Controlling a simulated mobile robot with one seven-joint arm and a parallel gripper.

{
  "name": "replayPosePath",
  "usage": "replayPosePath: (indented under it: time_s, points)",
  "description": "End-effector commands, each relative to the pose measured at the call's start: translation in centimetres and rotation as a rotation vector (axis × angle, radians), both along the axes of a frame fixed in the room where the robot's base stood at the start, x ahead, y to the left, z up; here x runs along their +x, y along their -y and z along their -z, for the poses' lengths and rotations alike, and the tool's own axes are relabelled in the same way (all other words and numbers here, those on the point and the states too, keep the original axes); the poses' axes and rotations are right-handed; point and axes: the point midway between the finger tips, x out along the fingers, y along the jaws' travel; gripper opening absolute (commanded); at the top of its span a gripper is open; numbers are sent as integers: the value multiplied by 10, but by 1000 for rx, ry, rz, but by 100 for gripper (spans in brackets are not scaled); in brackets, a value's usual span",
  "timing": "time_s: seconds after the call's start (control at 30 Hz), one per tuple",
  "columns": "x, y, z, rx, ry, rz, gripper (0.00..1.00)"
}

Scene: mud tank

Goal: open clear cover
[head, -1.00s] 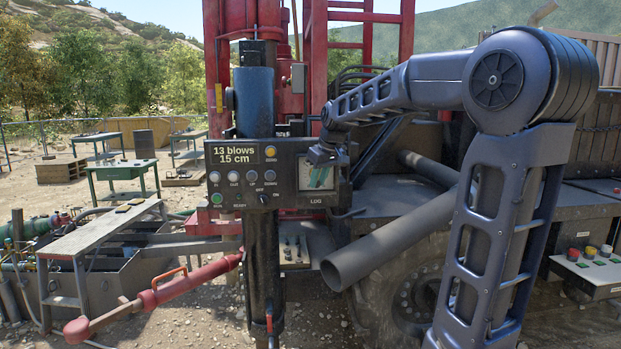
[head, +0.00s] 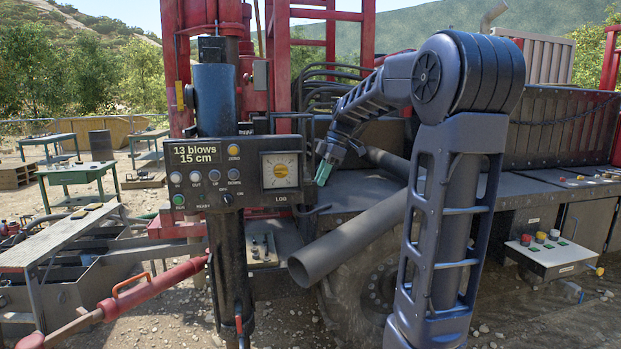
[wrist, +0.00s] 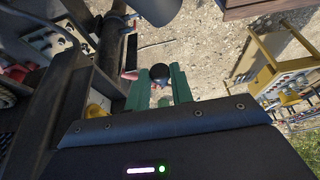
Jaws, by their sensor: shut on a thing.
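My gripper (head: 322,173) has green fingers and hangs just right of the panel, pointing down. In the wrist view, the green fingers (wrist: 160,92) are shut around a small black round knob (wrist: 160,72). What the knob is fixed to is hidden.
A grey pipe (head: 350,240) slants below and right of the panel. A red handle arm (head: 150,290) sticks out lower left. A box with coloured buttons (head: 553,250) stands at the right. Dusty ground lies in front.

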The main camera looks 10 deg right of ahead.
Motion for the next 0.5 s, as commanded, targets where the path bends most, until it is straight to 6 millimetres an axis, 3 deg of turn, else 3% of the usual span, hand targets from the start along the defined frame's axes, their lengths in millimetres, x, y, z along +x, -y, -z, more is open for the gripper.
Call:
replayPosePath:
  time_s: [0.3, 0.5]
  points:
    - [16, 35, 0, 0, -1, -279, 0]
    - [26, 49, 0, -1, 1, -284, 0]
